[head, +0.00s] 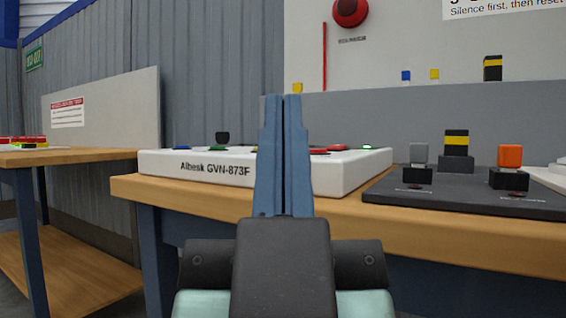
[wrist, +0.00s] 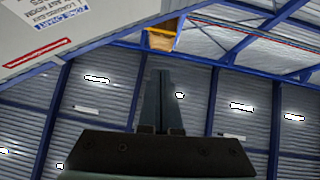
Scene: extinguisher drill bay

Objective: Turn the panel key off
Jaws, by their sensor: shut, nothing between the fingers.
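The white panel box (head: 215,169), labelled "Albesk GVN-873F", lies on the wooden table ahead. Its top is seen almost edge-on, with green, blue and red buttons showing as thin slivers. A small black upright piece (head: 222,138) stands at its back left; I cannot tell whether it is the key. My gripper (head: 280,97) points upward in front of the panel and hides the middle of it. The blue fingers are together and empty. In the wrist view my gripper (wrist: 161,72) also shows shut, with no panel or key in sight.
A dark board (head: 450,204) with grey, yellow-black and orange switches sits to the right on the wooden table (head: 160,190). Another table (head: 60,157) stands at left. A red round device (head: 350,11) is on the back wall. The wrist view faces roof beams and a pale sign board (wrist: 75,25).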

